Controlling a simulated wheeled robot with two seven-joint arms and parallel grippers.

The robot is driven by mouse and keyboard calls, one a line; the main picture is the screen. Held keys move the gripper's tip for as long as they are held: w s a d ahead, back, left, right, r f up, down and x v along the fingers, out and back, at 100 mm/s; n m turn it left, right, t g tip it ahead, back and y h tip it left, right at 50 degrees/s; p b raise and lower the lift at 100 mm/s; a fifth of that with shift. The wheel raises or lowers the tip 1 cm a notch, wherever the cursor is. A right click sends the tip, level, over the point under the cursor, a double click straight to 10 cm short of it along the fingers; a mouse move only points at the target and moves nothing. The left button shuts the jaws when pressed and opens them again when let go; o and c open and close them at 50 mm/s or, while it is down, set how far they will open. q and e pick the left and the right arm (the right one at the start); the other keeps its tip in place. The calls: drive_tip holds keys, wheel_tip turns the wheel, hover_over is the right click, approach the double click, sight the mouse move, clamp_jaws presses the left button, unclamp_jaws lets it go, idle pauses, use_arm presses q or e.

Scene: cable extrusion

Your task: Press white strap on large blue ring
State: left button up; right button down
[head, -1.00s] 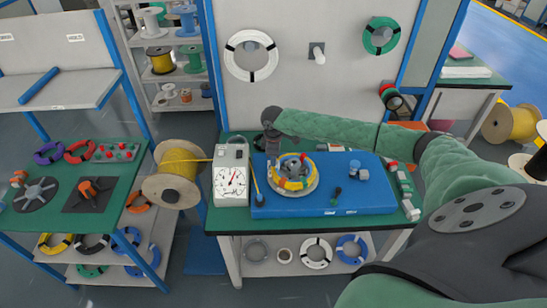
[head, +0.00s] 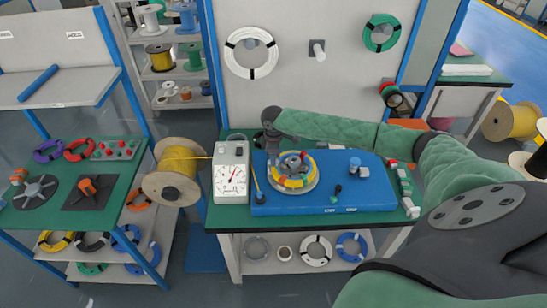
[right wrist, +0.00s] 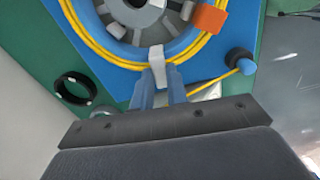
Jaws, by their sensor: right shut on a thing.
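My right gripper (right wrist: 160,88) shows its two blue fingers in the right wrist view, shut on a small white strap (right wrist: 157,62). The strap lies at the edge of a yellow cable coil (right wrist: 97,50) wound around a grey hub (right wrist: 135,14). In the head view the coil (head: 283,184) sits on the blue work plate (head: 310,207), and my right gripper (head: 273,151) reaches down at its left rear edge. The coil under my gripper is yellow, not blue. A blue ring with white straps (head: 341,247) lies on the shelf below. My left gripper is not in view.
A white dial box (head: 230,184) stands left of the plate, beside a yellow cable spool (head: 177,168). In the right wrist view, a blue post (right wrist: 239,62) meets the cable, an orange block (right wrist: 208,18) sits by the hub, and a black ring (right wrist: 74,90) lies left.

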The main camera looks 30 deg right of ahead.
drive_tip(key=shift+f, duration=0.35)
idle(0.4)
drive_tip(key=shift+s+f+p, duration=0.15)
drive_tip(key=shift+p, duration=0.15)
idle(1.3)
drive_tip(key=c, duration=1.3)
unclamp_jaws()
wheel_tip(320, 180, up, 3)
drive_tip(key=p, duration=0.2)
drive_tip(key=shift+p, duration=0.35)
drive_tip(key=shift+r, duration=2.6)
